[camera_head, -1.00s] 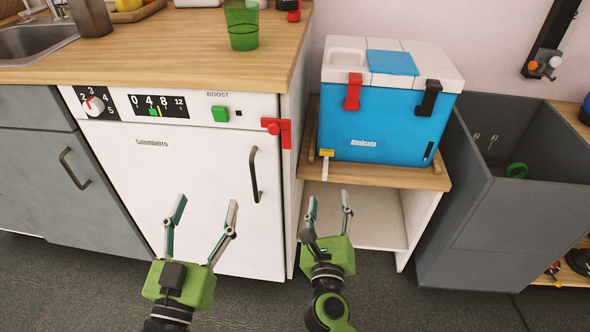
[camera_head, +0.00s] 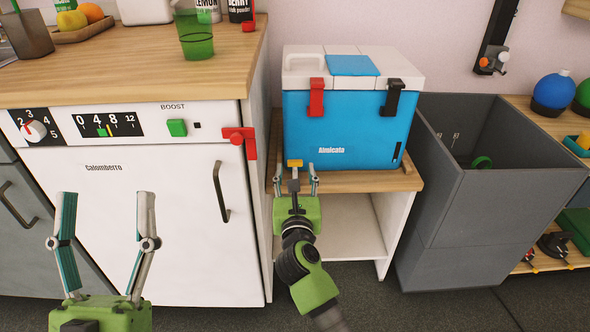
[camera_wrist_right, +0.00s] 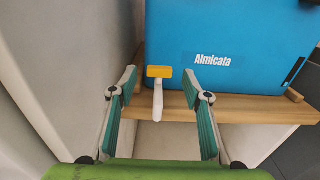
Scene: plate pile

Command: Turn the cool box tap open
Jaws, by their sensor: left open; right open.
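The blue cool box (camera_head: 345,130) with a white lid stands on a low wooden shelf top. Its tap (camera_head: 295,163) is at the lower left of the front, with a yellow top part; in the right wrist view the yellow bar (camera_wrist_right: 159,72) tops a white spout pointing down. My right gripper (camera_head: 297,172) is open in front of the tap. In the right wrist view its fingers (camera_wrist_right: 162,80) are spread on either side of the tap, apart from it. My left gripper (camera_head: 106,200) is open and empty in front of the white dishwasher door.
The dishwasher (camera_head: 140,190) with its handle and a red latch (camera_head: 240,137) stands close left of the shelf unit (camera_head: 350,225). A grey open bin (camera_head: 480,190) stands right. A green cup (camera_head: 195,35) sits on the counter (camera_head: 120,78).

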